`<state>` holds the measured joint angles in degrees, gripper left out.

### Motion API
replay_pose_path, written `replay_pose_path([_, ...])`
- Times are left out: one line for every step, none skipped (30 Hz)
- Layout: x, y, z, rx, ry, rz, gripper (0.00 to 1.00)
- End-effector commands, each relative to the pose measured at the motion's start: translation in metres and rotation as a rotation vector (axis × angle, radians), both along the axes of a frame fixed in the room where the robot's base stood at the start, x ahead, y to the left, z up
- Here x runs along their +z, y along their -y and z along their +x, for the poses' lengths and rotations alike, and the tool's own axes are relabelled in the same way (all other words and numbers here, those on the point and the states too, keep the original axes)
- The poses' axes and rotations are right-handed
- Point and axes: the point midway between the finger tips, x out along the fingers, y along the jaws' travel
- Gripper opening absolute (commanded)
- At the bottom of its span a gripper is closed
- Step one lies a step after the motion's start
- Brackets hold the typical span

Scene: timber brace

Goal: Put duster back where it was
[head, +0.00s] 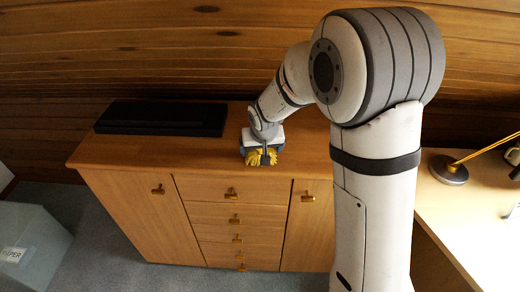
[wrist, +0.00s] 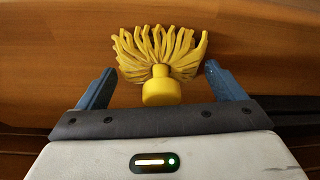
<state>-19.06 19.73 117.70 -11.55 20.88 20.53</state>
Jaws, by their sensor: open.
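The yellow duster (head: 262,158) is on the top of the wooden cabinet (head: 180,158), near its front edge. In the wrist view the duster (wrist: 160,60) shows its fanned yellow strands pointing away from my gripper and its round yellow base toward the palm. My gripper (wrist: 158,84) is open, with one blue finger on each side of the duster. Gaps show between the fingers and the duster's base. In the head view my gripper (head: 262,150) is at the cabinet top, and its fingers are partly hidden by the duster.
A long black box (head: 160,118) lies on the cabinet's back left. A desk (head: 455,205) with a lamp base (head: 449,169) stands at the right. A grey bin (head: 30,250) stands on the floor at left. The cabinet top between box and gripper is clear.

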Motion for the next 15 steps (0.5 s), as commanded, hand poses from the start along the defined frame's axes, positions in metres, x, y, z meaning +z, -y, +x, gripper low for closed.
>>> replay_pose_path([0.009,0.000,-0.002,0.000,0.005,0.002,0.89])
replay_pose_path([0.013,0.001,-0.005,0.000,0.005,0.002,0.89])
replay_pose_path([0.021,0.001,-0.008,0.000,0.006,0.002,0.89])
replay_pose_path([0.026,0.001,-0.010,0.000,0.006,0.002,0.89])
replay_pose_path([0.033,0.002,-0.012,0.000,0.006,0.002,0.89])
replay_pose_path([0.041,0.002,-0.016,0.000,0.007,0.002,0.89])
replay_pose_path([0.047,0.003,-0.018,-0.001,0.006,0.002,0.89])
replay_pose_path([0.053,0.003,-0.021,0.001,0.007,0.003,0.89])
replay_pose_path([0.061,0.004,-0.024,0.000,0.006,0.002,0.89])
replay_pose_path([0.066,0.004,-0.026,0.000,0.006,0.002,0.89])
replay_pose_path([0.072,0.004,-0.028,0.000,0.005,0.002,0.89])
replay_pose_path([0.078,0.005,-0.031,0.000,0.006,0.002,0.89])
replay_pose_path([0.082,0.005,-0.033,0.000,0.004,0.002,0.89])
replay_pose_path([0.087,0.005,-0.035,0.000,0.005,0.002,0.89])
replay_pose_path([0.091,0.005,-0.037,0.000,0.004,0.002,0.89])
